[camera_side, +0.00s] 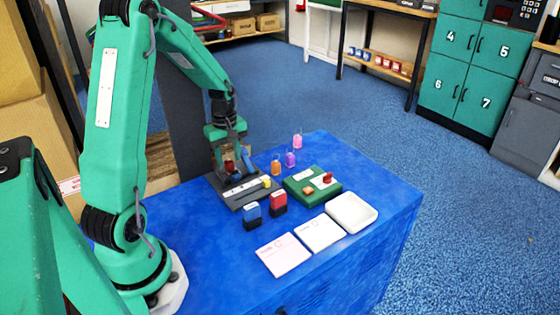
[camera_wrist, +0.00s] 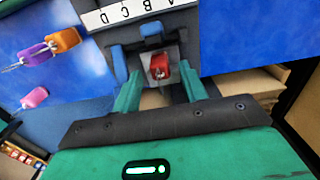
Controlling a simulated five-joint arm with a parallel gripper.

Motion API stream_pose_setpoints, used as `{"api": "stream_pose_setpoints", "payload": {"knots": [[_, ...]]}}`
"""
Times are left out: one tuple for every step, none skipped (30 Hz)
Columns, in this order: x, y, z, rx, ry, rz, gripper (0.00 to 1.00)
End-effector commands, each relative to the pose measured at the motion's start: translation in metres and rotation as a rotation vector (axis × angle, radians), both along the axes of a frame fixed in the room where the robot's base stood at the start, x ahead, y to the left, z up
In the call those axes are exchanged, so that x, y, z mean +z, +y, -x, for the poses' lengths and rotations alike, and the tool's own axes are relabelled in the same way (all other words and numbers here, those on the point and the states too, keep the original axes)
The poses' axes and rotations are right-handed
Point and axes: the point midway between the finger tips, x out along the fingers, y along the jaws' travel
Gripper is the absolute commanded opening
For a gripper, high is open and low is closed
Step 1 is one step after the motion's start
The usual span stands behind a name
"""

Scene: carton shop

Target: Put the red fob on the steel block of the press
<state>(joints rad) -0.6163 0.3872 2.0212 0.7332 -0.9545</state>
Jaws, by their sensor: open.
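The red fob (camera_wrist: 159,68) sits on the light steel block (camera_wrist: 171,54) of the dark grey press (camera_wrist: 187,22) in the wrist view. My gripper (camera_wrist: 161,82) is open, with one green finger on each side of the fob and a gap to it on both sides. In the side view, my gripper (camera_side: 231,158) is low over the back of the press (camera_side: 252,194), and a bit of the red fob (camera_side: 229,166) shows beside it. The side view hides the contact between fob and block.
Orange (camera_side: 276,167), purple (camera_side: 290,159) and pink (camera_side: 297,141) fobs stand right of the press. A green pad (camera_side: 300,190) with small red and orange pieces, blue (camera_side: 251,210) and red (camera_side: 278,203) stamps, two cards and a white tray (camera_side: 368,215) lie nearer the front.

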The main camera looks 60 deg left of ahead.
Motion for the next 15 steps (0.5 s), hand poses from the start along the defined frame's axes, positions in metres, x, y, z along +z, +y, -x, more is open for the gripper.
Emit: {"api": "stream_pose_setpoints", "payload": {"knots": [[0.009, 0.001, -0.001, 0.0, -0.004, -0.003, 0.43], [0.015, 0.001, -0.001, 0.0, -0.004, -0.003, 0.43], [0.021, 0.001, -0.001, 0.0, -0.005, -0.003, 0.43], [0.026, 0.001, -0.001, 0.0, -0.004, -0.003, 0.43], [0.031, 0.001, -0.001, 0.0, -0.004, -0.003, 0.43], [0.038, 0.0, -0.001, 0.0, -0.004, -0.003, 0.43], [0.043, 0.001, -0.001, 0.0, -0.004, -0.003, 0.43], [0.048, 0.001, -0.001, 0.0, -0.004, -0.003, 0.43], [0.054, 0.001, -0.001, 0.0, -0.004, -0.003, 0.43], [0.059, 0.0, -0.001, 0.0, -0.003, -0.002, 0.43], [0.063, 0.0, 0.0, 0.0, -0.003, -0.002, 0.43], [0.068, 0.0, 0.0, 0.0, -0.003, -0.002, 0.43], [0.071, 0.0, 0.0, 0.0, -0.003, -0.002, 0.43], [0.074, 0.0, -0.001, 0.0, -0.003, -0.002, 0.43], [0.078, 0.0, -0.001, 0.0, -0.002, -0.002, 0.43]]}}
